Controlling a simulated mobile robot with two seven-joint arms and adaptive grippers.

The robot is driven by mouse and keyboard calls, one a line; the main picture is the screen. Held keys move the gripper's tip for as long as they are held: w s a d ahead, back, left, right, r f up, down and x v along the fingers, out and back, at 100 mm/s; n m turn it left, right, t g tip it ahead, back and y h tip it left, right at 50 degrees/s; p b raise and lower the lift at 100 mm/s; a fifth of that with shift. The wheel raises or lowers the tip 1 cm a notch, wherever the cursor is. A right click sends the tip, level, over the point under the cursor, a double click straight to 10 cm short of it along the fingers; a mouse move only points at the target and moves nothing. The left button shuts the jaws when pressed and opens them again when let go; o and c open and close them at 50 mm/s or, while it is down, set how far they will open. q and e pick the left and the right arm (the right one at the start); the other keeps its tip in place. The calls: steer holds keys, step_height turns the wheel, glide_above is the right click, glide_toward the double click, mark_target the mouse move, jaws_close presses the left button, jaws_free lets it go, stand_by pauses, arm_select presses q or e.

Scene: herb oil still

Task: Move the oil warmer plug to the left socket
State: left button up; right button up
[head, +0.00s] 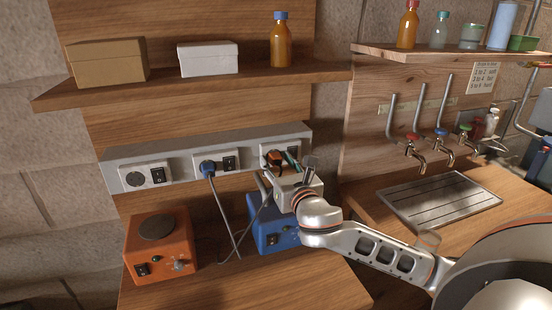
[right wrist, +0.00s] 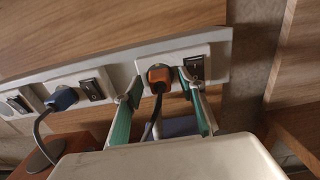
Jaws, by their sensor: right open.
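An orange plug (head: 274,157) sits in the right socket of the grey power strip (head: 240,143); it also shows in the right wrist view (right wrist: 159,75). A dark cable hangs from it. My right gripper (head: 279,167) is open, with one green-padded finger on each side of the orange plug in the right wrist view (right wrist: 159,88). I cannot tell whether the fingers touch it. A blue plug (head: 207,167) is in the middle socket. The left socket (head: 134,180) is empty, with a switch beside it. My left gripper is not in view.
An orange warmer (head: 159,245) and a blue warmer (head: 270,236) stand on the counter below the strip, with crossing cables between them. A shelf (head: 200,86) with boxes and a bottle is above. Taps (head: 414,150) and a drain tray (head: 440,203) are at right.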

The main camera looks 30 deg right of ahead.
stand_by(0.8)
steer(key=shift+p, duration=0.3)
steer(key=shift+p, duration=0.3)
jaws_close()
steer(key=shift+s, duration=0.2)
